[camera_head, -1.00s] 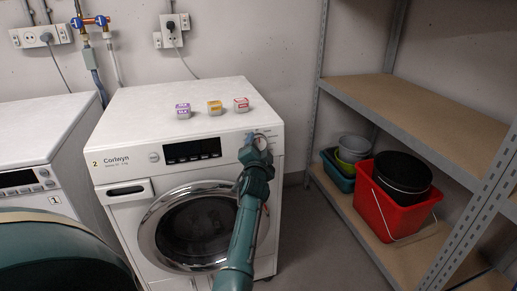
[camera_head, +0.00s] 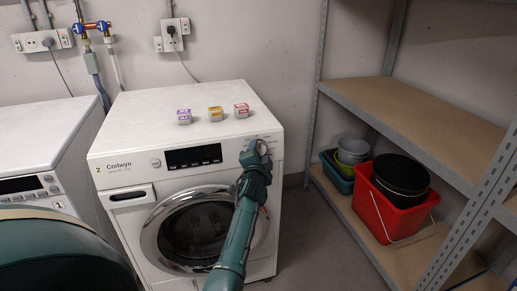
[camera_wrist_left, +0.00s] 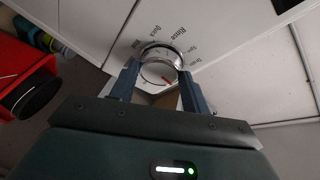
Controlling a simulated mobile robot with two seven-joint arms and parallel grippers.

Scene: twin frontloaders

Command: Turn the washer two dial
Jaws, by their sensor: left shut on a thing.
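The washer labelled 2 (camera_head: 128,172) is white, with a dark display and a round glass door. Its dial (camera_head: 260,147) sits at the upper right of the front panel, partly hidden by my gripper. My left gripper (camera_head: 254,150) is at the dial, its arm rising in front of the door's right side. My right gripper is not seen.
Three small labelled boxes (camera_head: 215,114) stand on the washer top. The washer labelled 1 (camera_head: 32,190) stands at left. At right are metal shelves (camera_head: 420,118) with a red bucket (camera_head: 385,212) and other tubs on the lower board.

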